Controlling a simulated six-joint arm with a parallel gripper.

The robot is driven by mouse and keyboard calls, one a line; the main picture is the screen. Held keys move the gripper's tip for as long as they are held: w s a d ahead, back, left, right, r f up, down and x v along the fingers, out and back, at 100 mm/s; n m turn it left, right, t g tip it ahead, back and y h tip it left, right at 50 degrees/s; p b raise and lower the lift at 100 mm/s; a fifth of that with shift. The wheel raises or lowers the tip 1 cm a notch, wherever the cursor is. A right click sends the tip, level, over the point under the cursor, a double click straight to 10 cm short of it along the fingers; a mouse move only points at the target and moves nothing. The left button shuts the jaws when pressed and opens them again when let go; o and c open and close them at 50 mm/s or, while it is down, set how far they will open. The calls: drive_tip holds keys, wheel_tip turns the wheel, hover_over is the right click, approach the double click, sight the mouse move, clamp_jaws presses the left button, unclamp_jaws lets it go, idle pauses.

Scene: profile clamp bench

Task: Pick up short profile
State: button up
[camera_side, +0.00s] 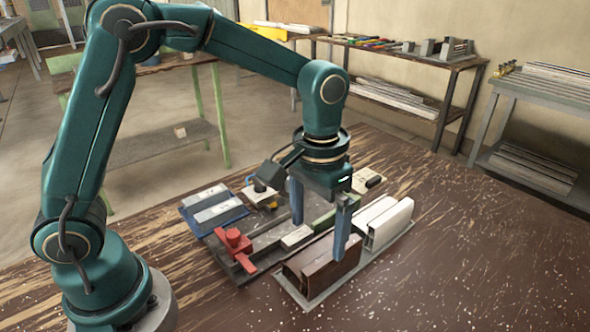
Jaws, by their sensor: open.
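My gripper (318,241) points down over the bench with its two blue-grey fingers apart and nothing visible between them. The nearer finger overlaps the brown profiles (318,268) in the picture; I cannot tell if it touches them. The brown profiles and white profiles (391,226) lie on a grey tray (318,299). Two light grey profiles (220,211) lie on a blue tray (193,227) to the left. Which piece is the short profile is not clear from this view. A dark clamp fixture (262,250) with a red clamp (234,242) is between the trays.
A small pale block (297,237) and a green piece (324,221) are at the fixture, close to the fingers. A pale plate (366,180) with a dark part lies behind the gripper. The brown bench top (480,260) is clear at the right.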

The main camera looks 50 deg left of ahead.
sight(315, 259)
drive_tip(key=shift+s+f, duration=0.15)
drive_tip(key=shift+f, duration=2.6)
drive_tip(key=shift+d, duration=0.1)
drive_tip(key=c, duration=1.2)
drive_tip(key=shift+r, duration=0.1)
